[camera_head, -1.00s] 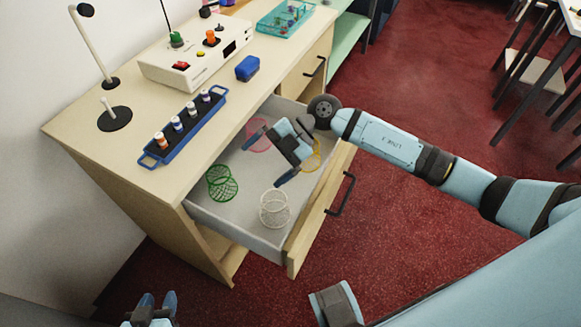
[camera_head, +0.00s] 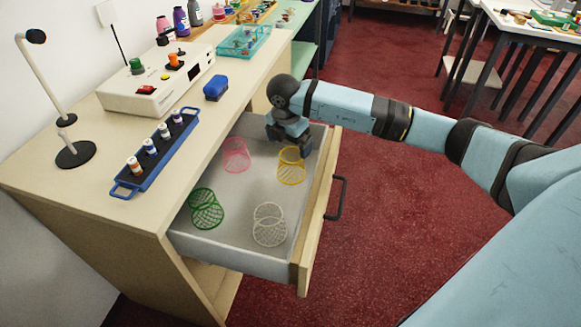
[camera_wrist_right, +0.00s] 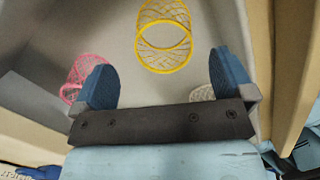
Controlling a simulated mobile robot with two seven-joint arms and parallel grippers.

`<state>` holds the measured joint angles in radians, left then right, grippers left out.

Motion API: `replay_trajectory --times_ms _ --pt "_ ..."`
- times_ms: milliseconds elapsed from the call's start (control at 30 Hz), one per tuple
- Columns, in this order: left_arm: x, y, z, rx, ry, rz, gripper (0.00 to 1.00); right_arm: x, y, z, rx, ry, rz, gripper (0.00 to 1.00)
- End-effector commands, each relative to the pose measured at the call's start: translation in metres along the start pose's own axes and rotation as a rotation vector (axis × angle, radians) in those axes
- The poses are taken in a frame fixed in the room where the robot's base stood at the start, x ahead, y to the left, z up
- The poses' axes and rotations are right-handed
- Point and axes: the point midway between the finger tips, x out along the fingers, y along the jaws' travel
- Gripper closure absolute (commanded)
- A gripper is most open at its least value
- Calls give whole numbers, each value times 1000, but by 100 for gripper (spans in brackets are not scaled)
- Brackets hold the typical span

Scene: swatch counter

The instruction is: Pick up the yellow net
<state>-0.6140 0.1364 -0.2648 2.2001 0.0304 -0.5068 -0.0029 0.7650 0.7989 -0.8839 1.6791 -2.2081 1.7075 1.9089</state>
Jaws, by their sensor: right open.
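The yellow net (camera_head: 291,166) is an open mesh cylinder with solid rims, inside the pulled-out drawer (camera_head: 200,243) at its far right. My right gripper (camera_head: 290,150) is over the drawer's far end, just behind the yellow net in the head view. In the right wrist view, the yellow net (camera_wrist_right: 163,42) shows ahead of my open right gripper (camera_wrist_right: 163,80), between the lines of its blue fingers. Nothing is between the fingers, and the net looks apart from them. My left gripper is out of view.
A pink net (camera_head: 236,155), a green net (camera_head: 207,210) and a white net (camera_head: 269,226) also stand in the drawer. The drawer front (camera_head: 318,213) has a dark handle (camera_head: 338,198). A blue tray (camera_head: 155,160) with small bottles and a blue block (camera_head: 217,88) sit on the counter.

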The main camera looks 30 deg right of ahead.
Motion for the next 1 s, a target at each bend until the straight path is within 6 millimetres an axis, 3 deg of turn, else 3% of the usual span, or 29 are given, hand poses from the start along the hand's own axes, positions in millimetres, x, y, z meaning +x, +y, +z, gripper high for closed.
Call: replay_trajectory --times_ms 100,367,633,900,1000 --pt "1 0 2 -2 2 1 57 17 0 0 0 1 0 0" --pt "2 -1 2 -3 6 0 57 33 -1 -2 -1 1 0 0" --pt "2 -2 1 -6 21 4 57 72 -4 -4 0 2 -1 0" --pt "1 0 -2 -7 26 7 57 75 -4 -4 -1 2 1 0" --pt "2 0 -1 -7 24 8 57 75 -4 -4 -1 2 1 23"
